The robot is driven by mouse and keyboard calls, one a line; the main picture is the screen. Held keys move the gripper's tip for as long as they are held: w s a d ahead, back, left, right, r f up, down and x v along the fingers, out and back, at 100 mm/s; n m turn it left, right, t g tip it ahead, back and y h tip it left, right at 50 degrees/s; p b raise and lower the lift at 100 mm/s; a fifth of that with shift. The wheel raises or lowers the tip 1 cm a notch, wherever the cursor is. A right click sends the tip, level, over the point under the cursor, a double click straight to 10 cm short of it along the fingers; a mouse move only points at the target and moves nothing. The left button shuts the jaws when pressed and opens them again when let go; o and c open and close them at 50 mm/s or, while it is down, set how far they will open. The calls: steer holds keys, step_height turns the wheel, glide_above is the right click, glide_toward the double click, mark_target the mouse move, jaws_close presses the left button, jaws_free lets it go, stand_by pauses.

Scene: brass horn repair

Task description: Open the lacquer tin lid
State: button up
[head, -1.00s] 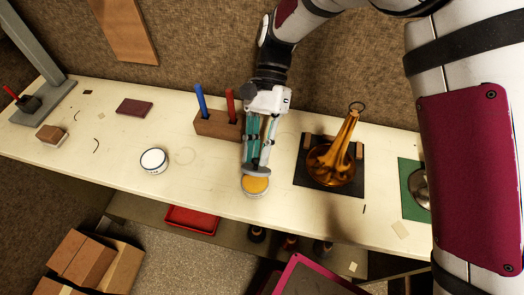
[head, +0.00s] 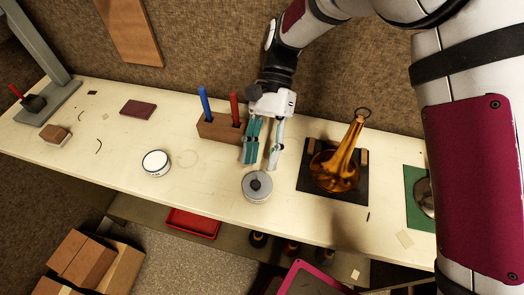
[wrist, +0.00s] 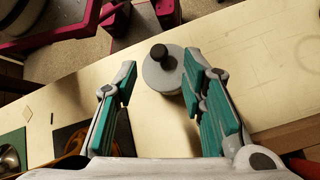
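The lacquer tin (head: 258,199) stands near the front edge of the bench. Its round grey lid (head: 247,186) with a dark knob lies on top and covers the opening; I cannot tell whether it is fully seated. My gripper (head: 259,166) is open and empty, just behind the tin and apart from it. In the wrist view the lid (wrist: 155,76) and its knob show beyond and between the spread fingertips of my gripper (wrist: 160,80), with part of the tin's side (wrist: 172,92) visible below.
A wooden block (head: 218,130) with blue and red handled tools stands close at the left of my gripper. A brass horn piece (head: 338,170) rests on a dark mat at the right. A white round disc (head: 155,162) lies to the left, with clear bench between.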

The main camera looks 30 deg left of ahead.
step_height(320, 180, up, 10)
stand_by(0.5)
stand_by(0.4)
